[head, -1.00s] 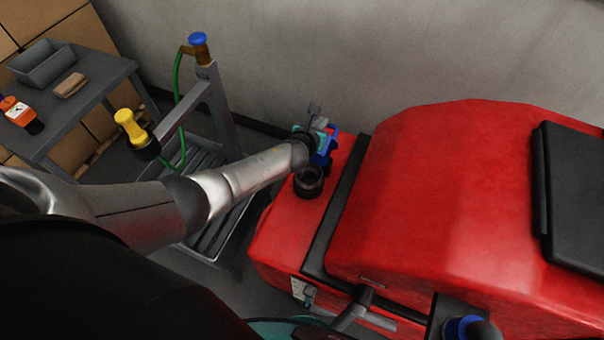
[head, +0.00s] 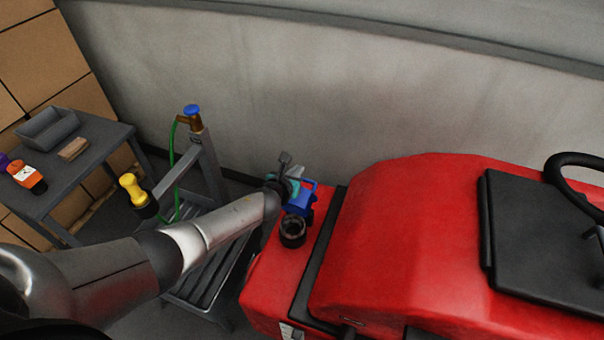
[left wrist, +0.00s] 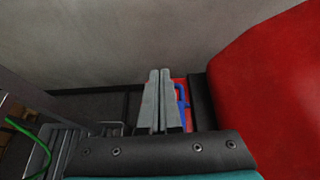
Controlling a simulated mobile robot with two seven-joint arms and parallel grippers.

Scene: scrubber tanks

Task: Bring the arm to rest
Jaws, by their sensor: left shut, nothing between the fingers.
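My left arm comes in from the left in the head view and reaches across to the red scrubber machine (head: 400,230). My left gripper (head: 285,158) is at its far end, above the machine's back left corner, near the wall. In the left wrist view its two grey fingers (left wrist: 158,100) lie together, shut with nothing between them. A blue part (head: 303,198) sits just right of the gripper and shows beside the fingers in the wrist view (left wrist: 182,105); I cannot tell whether they touch. My right gripper is not in view.
A black round filler neck (head: 292,232) stands on the machine's red deck. Left are a rack (head: 205,165) with a green hose (head: 172,165), a yellow-headed item (head: 132,188), and a grey table (head: 100,150) with a bin (head: 47,130) and an orange bottle (head: 28,178). The wall is close behind.

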